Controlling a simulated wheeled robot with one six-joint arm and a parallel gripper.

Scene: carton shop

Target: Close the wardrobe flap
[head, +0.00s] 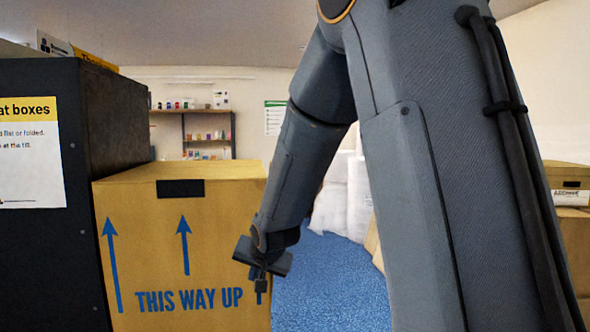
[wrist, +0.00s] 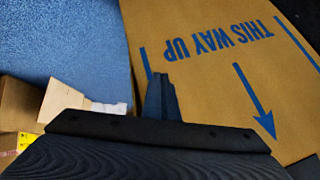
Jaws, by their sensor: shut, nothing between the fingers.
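A tall brown wardrobe carton (head: 190,248) with blue arrows and "THIS WAY UP" stands at the left in the head view. Its top looks flat and covered, with a dark patch (head: 180,188) over the front top edge. My gripper (head: 259,284) is in front of the carton's face near its right edge, fingers together and empty. In the wrist view the shut fingers (wrist: 161,98) show before the printed carton face (wrist: 215,75), upside down. I cannot tell whether they touch it. My arm hides part of the carton's right side.
A black cabinet (head: 118,130) with a flat-boxes sign stands close to the carton's left. Blue carpet (head: 325,285) lies open to the right. White wrapped bundles (head: 345,195) stand behind my arm, and cartons (head: 572,220) stand at the far right. Shelves (head: 193,128) are at the back.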

